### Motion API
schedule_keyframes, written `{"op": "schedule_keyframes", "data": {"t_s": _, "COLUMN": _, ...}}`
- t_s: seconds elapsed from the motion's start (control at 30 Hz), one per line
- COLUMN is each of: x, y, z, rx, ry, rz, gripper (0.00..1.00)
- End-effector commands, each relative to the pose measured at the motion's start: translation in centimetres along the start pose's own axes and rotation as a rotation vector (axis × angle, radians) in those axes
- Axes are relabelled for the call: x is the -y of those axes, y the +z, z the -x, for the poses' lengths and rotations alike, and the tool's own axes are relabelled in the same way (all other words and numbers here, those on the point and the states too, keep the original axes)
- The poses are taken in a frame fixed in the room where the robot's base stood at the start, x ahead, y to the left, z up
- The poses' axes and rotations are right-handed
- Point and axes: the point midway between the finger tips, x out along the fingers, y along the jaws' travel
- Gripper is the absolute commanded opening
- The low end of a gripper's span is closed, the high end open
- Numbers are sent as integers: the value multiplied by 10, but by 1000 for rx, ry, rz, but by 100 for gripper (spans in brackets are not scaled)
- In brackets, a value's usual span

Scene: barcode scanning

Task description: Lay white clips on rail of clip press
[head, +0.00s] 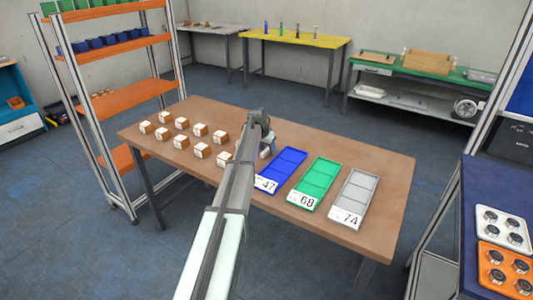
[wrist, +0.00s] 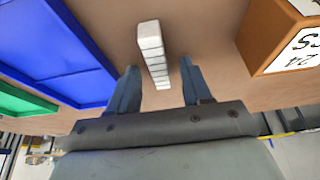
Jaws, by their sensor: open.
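A white, ridged, block-like strip (wrist: 151,45) stands out against the brown table in the wrist view; I cannot tell whether it is a stack of white clips. My gripper (wrist: 155,88) is open, with one finger on each side of the strip's near end and visible gaps to it. In the head view my gripper (head: 267,148) is low over the middle of the table, mostly hidden by my arm. No clip press or rail can be made out in either view.
Several brown boxes with white labels (head: 201,129) stand on the table's left half; one box (wrist: 268,38) is close on the right in the wrist view. Blue (head: 286,164), green (head: 320,176) and grey (head: 355,192) numbered trays lie to the right. The table's far right is bare.

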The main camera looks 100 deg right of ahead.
Motion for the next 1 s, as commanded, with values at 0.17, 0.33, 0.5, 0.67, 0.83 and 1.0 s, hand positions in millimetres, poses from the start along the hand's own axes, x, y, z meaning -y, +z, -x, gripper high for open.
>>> {"op": "schedule_keyframes", "data": {"t_s": 0.17, "x": 0, "y": 0, "z": -1, "rx": 0, "ry": 0, "rz": 0, "gripper": 47}}
{"op": "schedule_keyframes", "data": {"t_s": 0.33, "x": 0, "y": 0, "z": -1, "rx": 0, "ry": 0, "rz": 0, "gripper": 31}}
{"op": "schedule_keyframes", "data": {"t_s": 0.5, "x": 0, "y": 0, "z": -1, "rx": 0, "ry": 0, "rz": 0, "gripper": 14}}
{"op": "schedule_keyframes", "data": {"t_s": 0.67, "x": 0, "y": 0, "z": -1, "rx": 0, "ry": 0, "rz": 0, "gripper": 0}}
{"op": "schedule_keyframes", "data": {"t_s": 0.83, "x": 0, "y": 0, "z": -1, "rx": 0, "ry": 0, "rz": 0, "gripper": 0}}
{"op": "schedule_keyframes", "data": {"t_s": 1.0, "x": 0, "y": 0, "z": 0, "rx": 0, "ry": 0, "rz": 0, "gripper": 0}}
